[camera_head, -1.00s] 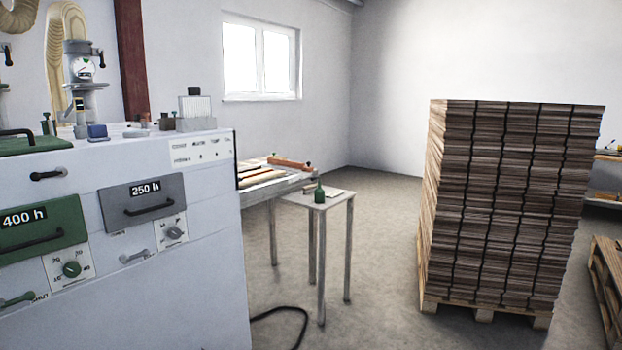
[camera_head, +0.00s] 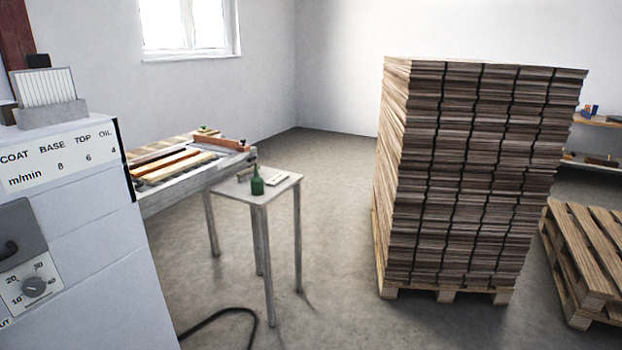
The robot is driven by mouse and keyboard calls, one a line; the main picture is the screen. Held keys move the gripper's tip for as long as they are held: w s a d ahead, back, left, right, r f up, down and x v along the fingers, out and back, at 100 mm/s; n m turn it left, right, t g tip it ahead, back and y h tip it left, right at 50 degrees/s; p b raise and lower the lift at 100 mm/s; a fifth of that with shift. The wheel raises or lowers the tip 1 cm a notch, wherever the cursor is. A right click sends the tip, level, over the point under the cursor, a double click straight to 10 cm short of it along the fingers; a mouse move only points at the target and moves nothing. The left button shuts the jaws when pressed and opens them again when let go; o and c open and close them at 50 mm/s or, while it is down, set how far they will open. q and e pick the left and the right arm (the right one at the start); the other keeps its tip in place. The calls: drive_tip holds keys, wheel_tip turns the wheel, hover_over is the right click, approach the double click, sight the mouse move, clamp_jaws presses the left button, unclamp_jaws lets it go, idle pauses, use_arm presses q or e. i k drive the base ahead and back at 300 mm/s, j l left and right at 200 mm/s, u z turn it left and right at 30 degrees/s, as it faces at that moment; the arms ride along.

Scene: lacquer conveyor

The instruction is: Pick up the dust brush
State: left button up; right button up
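I cannot make out a dust brush for certain. A small table (camera_head: 285,186) in the middle holds a green bottle (camera_head: 257,182) and a small pale flat item (camera_head: 277,178). A low dark-brown item (camera_head: 602,160) lies on the lower board of a shelf at the right edge, too small to identify. A reddish-brown bar (camera_head: 222,143) lies across the far end of the conveyor. Neither of my grippers is in view.
The white machine (camera_head: 75,215) fills the left, with the conveyor (camera_head: 165,196) behind it. A tall stack of boards (camera_head: 470,175) stands on a pallet at right centre. Empty pallets (camera_head: 590,250) lie right of it. A black cable (camera_head: 225,312) lies on the floor before the table.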

sight(247, 174)
drive_tip(key=i+z, duration=0.45)
drive_tip(key=i, duration=0.75)
drive_tip(key=i+u, duration=0.75)
drive_tip(key=i+l+u, duration=0.35)
drive_tip(key=k+j, duration=0.1)
